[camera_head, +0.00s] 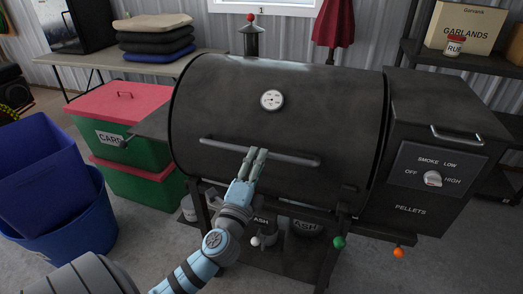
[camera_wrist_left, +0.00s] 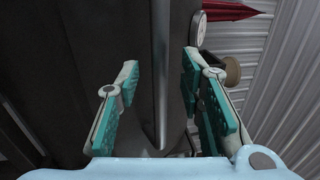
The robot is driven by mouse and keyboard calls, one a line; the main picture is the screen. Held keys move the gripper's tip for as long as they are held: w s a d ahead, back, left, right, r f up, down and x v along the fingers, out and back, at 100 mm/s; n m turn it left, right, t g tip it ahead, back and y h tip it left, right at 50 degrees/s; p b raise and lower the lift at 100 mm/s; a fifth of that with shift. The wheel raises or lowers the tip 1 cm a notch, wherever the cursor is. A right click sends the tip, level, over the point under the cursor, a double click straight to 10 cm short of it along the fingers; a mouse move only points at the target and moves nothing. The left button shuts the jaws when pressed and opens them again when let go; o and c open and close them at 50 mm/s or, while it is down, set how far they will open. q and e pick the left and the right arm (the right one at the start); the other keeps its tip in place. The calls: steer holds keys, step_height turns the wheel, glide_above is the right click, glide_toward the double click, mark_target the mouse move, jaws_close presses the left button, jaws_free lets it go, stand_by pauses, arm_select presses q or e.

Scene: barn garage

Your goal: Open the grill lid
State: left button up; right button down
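The black grill has a rounded lid (camera_head: 300,105), which is shut, with a round gauge (camera_head: 271,100) on its front. A long metal handle bar (camera_head: 290,158) runs across the lower front of the lid. My left gripper (camera_head: 256,155) is at the handle's middle in the head view. In the left wrist view, the handle bar (camera_wrist_left: 160,70) runs between the two open, teal-padded fingers of my left gripper (camera_wrist_left: 160,105), with gaps on both sides. My right gripper is not in view.
The pellet box (camera_head: 430,150) with a dial adjoins the grill at right. Blue bins (camera_head: 45,165) and red-lidded green boxes (camera_head: 125,120) stand at left. A side shelf (camera_head: 155,122) juts from the grill's left. Colored balls hang below its front.

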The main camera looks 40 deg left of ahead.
arm_select(q)
steer(key=x, duration=0.3)
steer(key=shift+w, duration=0.25)
jaws_close()
